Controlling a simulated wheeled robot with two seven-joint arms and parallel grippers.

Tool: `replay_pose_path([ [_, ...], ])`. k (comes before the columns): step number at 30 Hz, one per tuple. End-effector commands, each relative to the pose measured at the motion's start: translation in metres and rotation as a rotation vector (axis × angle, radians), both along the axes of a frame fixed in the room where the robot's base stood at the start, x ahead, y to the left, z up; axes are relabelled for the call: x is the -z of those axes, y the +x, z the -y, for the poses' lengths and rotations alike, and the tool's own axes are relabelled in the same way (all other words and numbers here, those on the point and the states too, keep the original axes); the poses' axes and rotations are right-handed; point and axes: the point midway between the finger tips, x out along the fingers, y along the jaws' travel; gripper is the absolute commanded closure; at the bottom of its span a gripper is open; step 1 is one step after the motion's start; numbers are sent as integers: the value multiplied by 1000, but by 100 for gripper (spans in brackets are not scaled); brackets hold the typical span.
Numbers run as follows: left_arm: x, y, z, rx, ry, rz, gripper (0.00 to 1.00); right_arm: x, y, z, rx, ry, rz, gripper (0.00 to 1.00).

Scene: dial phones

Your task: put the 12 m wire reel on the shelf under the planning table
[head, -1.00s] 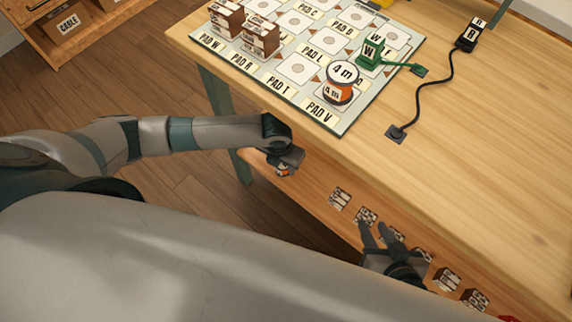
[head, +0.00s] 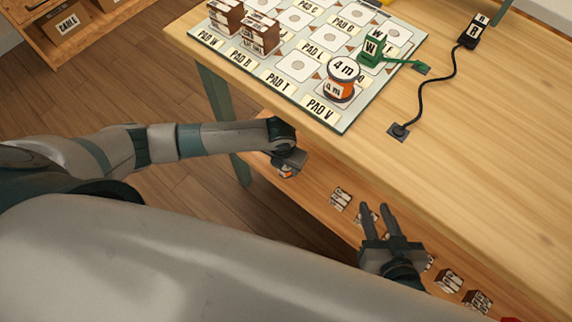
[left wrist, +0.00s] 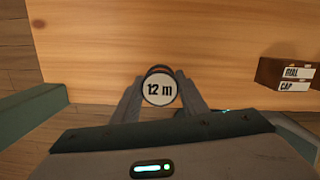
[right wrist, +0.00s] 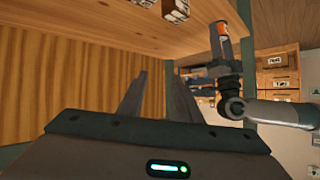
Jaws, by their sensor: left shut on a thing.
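The 12 m wire reel (left wrist: 160,90) is between the fingers of my left gripper (left wrist: 160,100), its white "12 m" face toward the left wrist camera. In the head view my left gripper (head: 290,160) hides most of the reel (head: 286,173); a bit of orange shows. It is at the left end of the wooden shelf (head: 310,197) under the planning table (head: 470,150). I cannot tell whether the reel touches the shelf. The reel (right wrist: 221,30) also shows in the right wrist view. My right gripper (head: 377,210) is open and empty over the shelf's front.
Several small labelled boxes (head: 340,198) stand along the shelf. On the tabletop are a pad board (head: 298,68), a 4 m reel (head: 342,80), a green W plug (head: 373,48) and a black R plug (head: 470,35) with its cable. A table leg (head: 222,120) stands near my left arm.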

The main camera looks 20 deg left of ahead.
Motion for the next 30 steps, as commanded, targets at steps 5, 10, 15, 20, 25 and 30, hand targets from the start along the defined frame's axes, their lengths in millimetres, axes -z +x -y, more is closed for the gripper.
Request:
replay_pose_path([
  [5,0,0,0,0,0,0,42,0,0,0,-1,0,0,69],
  [10,0,0,0,0,0,0,42,0,0,0,-1,0,0,69],
  [15,-4,0,0,0,1,0,42,0,0,0,-2,-1,-3,69],
  [20,-15,-1,0,0,0,1,42,7,-6,4,2,-14,-56,69],
  [25,-34,-3,-1,0,1,1,42,19,-17,11,1,-37,-146,69],
  [30,-54,-5,-1,0,0,1,42,32,-31,17,-1,-60,-246,69],
])
